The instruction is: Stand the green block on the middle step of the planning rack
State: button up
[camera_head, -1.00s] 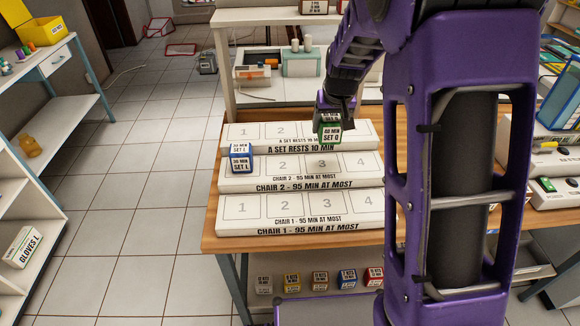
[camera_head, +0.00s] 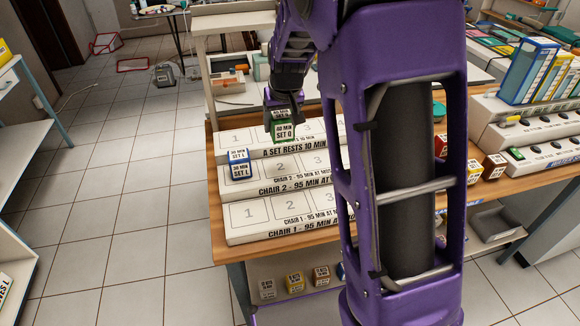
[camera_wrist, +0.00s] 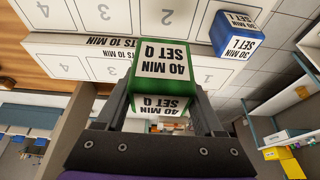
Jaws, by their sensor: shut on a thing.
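The green block (camera_head: 284,131), labelled "40 MIN SET Q", is held in my gripper (camera_head: 284,112) above the rack's top step. My gripper is shut on it, and the block also shows between the fingers in the wrist view (camera_wrist: 163,75). The white planning rack (camera_head: 246,215) has three steps with numbered places. Its middle step (camera_head: 262,187) is marked "CHAIR 2 - 95 MIN AT MOST". A blue block (camera_head: 239,164), "30 MIN SET L", stands on place 1 of the middle step. My arm hides the rack's right end.
Several coloured blocks (camera_head: 295,283) stand on a shelf below the wooden table (camera_head: 222,243). More blocks (camera_head: 493,166) and white racks with binders (camera_head: 540,70) are at the right. Places 2 and 3 of the middle step look empty.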

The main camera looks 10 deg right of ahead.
aim_at(282, 136)
jog(key=shift+a, duration=0.25)
notch_tip(282, 136, down, 10)
jog(key=shift+r+b, duration=0.1)
jog(key=shift+b, duration=0.55)
jog(key=shift+f, duration=0.25)
jog(key=o, duration=1.4)
jog(key=shift+o, duration=0.2)
jog(key=shift+r, duration=0.55)
jog(key=p+v, duration=0.1)
jog(key=v, duration=1)
jog(key=shift+s+r+p, duration=0.15)
jog(key=shift+s+p, duration=0.1)
jog(key=shift+p, duration=0.05)
